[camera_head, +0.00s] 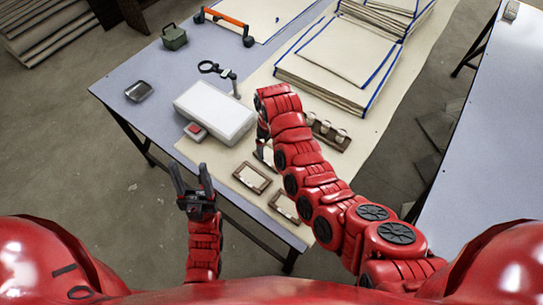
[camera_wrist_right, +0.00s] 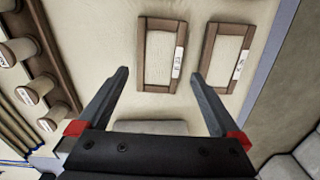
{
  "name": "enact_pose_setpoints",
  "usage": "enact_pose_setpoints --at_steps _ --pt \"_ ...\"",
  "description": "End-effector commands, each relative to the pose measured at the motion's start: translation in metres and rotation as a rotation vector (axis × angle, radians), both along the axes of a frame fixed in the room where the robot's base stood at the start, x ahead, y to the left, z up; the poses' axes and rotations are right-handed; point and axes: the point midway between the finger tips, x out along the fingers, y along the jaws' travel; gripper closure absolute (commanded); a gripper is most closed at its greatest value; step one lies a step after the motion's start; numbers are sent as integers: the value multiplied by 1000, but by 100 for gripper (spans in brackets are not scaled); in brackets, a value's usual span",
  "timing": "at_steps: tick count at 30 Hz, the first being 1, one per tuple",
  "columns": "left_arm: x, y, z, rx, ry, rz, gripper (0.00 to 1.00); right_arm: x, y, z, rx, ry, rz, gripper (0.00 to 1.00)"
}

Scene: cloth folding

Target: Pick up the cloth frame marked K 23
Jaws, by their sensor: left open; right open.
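Small wooden cloth frames with pale cloth lie on the table's near corner. In the head view one frame (camera_head: 252,177) lies left of another frame (camera_head: 285,208). The right wrist view shows two frames side by side, a left one (camera_wrist_right: 143,52) and a right one (camera_wrist_right: 209,52), each with a white label on its right bar. The label text is too small to read, so I cannot tell which is K 23. My right gripper (camera_wrist_right: 158,75) is open and empty, its fingertips framing the left frame. My left gripper (camera_head: 188,168) is open and empty, left of the table's near edge.
A white box (camera_head: 213,112) and a small red-buttoned device (camera_head: 195,131) stand beyond the frames. A wooden rack of spools (camera_head: 330,133) is right of my right wrist. Stacked cloth boards (camera_head: 330,80) fill the back right. A magnifier (camera_head: 208,67) and tin (camera_head: 139,91) lie left.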

Motion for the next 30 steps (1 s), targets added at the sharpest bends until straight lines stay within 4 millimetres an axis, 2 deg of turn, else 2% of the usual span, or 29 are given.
enact_pose_setpoints --at_steps 8,12,16,24,26,30 --pt "0 0 18 0 0 0 45 -2 -4 -27 -2 4 0 0" --pt "0 0 17 0 0 0 45 0 -4 -42 -2 1 2 0" --pt "0 0 18 0 0 0 45 -1 -4 -49 -2 3 -1 0" --pt "0 0 18 0 0 0 45 -1 -4 -50 0 0 -1 0" --pt "0 0 18 0 0 0 45 -1 -4 -50 0 0 -1 9" --pt "0 0 18 0 0 0 45 -1 -4 -50 -1 1 -1 34"
